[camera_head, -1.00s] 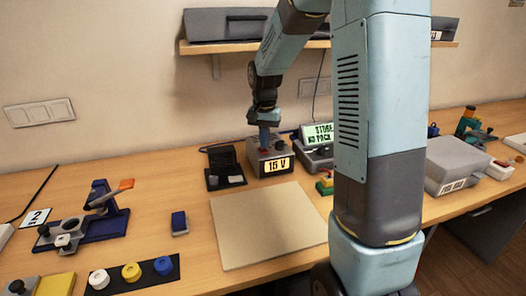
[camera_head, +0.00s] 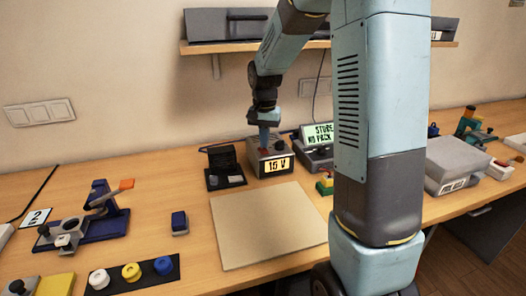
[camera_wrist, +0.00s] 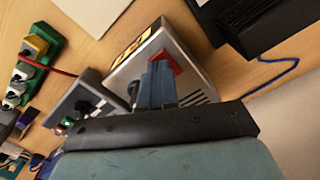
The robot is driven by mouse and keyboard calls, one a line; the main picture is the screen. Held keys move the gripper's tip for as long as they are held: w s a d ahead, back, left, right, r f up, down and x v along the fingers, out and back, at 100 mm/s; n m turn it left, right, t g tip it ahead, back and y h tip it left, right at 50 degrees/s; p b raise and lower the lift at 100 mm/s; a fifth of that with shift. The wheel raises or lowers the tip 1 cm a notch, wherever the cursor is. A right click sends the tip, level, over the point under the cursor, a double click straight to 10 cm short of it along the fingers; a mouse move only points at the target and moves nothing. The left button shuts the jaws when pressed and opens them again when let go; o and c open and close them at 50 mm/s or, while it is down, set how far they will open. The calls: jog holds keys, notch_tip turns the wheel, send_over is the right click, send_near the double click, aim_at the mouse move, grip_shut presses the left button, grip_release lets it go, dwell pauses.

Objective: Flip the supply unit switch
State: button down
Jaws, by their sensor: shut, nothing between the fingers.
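The supply unit (camera_head: 268,158) is a small grey box with a lit "15 V" display, standing near the back of the table. Its red switch (camera_wrist: 165,62) shows on the top face in the wrist view, beside the fingertips and partly covered by them. My gripper (camera_head: 264,143) points down over the unit's top. In the wrist view its blue fingers (camera_wrist: 158,80) are shut together with nothing between them. They are at or very near the switch; I cannot tell whether they touch it.
A black device (camera_head: 224,168) stands close left of the unit. A device with a green "STORE NO PACK" screen (camera_head: 318,134) stands close right. A beige mat (camera_head: 268,228) lies clear in front. A shelf (camera_head: 215,47) hangs behind my arm.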

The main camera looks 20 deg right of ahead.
aim_at(265, 152)
jog(key=shift+f, duration=0.9)
dwell(1.0)
jog(key=shift+r, duration=3.5)
jog(key=shift+r, duration=0.1)
jog(key=s+r+n+t, duration=0.2)
jog(key=s+r, duration=0.1)
jog(key=s, duration=0.6)
jog(key=s+r+n+t, duration=0.1)
jog(key=s+r+n, duration=0.1)
jog(key=s, duration=0.7)
jog(key=s+r+n+t, duration=0.2)
jog(key=s+r, duration=0.3)
jog(key=s, duration=0.5)
jog(key=shift+t, duration=0.3)
